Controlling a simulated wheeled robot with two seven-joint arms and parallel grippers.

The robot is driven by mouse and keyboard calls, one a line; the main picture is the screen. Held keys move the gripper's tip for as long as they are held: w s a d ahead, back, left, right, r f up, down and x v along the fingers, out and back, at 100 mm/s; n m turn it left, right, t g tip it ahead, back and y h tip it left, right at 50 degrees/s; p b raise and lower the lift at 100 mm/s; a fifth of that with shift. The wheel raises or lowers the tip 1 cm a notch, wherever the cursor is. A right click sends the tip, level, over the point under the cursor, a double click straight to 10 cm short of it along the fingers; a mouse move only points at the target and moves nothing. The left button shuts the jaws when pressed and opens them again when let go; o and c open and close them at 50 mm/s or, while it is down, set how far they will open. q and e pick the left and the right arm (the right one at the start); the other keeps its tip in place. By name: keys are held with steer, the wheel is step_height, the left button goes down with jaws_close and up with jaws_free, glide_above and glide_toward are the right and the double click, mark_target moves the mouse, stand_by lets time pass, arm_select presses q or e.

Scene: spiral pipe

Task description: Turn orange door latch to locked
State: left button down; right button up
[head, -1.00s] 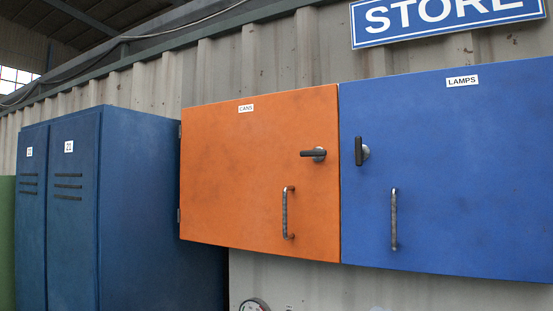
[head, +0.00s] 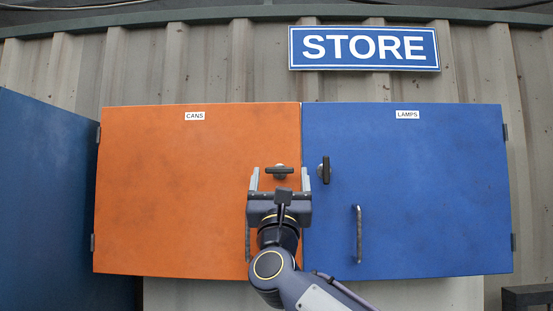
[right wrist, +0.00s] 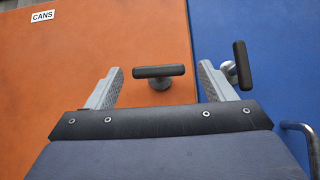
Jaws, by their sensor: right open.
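The orange door (head: 190,200), labelled CANS, is closed in the head view. Its latch (head: 280,171) has a black handle lying level near the door's upper right edge. The latch also shows in the right wrist view (right wrist: 158,72), level, with its round metal base behind it. My right gripper (head: 280,179) is open, with its fingers spread on either side of the latch handle. In the right wrist view (right wrist: 160,82) the handle appears between the two fingertips, with gaps at both ends; I cannot tell the depth. My left gripper is not in view.
The blue door (head: 400,200), labelled LAMPS, adjoins on the right. Its black latch (head: 325,170) stands upright close to my right finger. A bar handle (head: 357,235) projects from it. The orange door's bar handle (head: 248,240) is partly hidden by my arm. A blue locker (head: 50,200) stands left.

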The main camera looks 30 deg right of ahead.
mark_target(279, 171)
steer(key=x, duration=0.1)
steer(key=p+x, duration=0.1)
steer(key=shift+w+a+r, duration=0.15)
steer(key=shift+w+r, duration=0.05)
steer(key=shift+r, duration=0.1)
steer(key=shift+w+d+r, duration=0.15)
steer(key=shift+d, duration=0.1)
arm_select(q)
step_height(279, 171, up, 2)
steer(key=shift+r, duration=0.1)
arm_select(e)
steer(key=shift+c, duration=0.5)
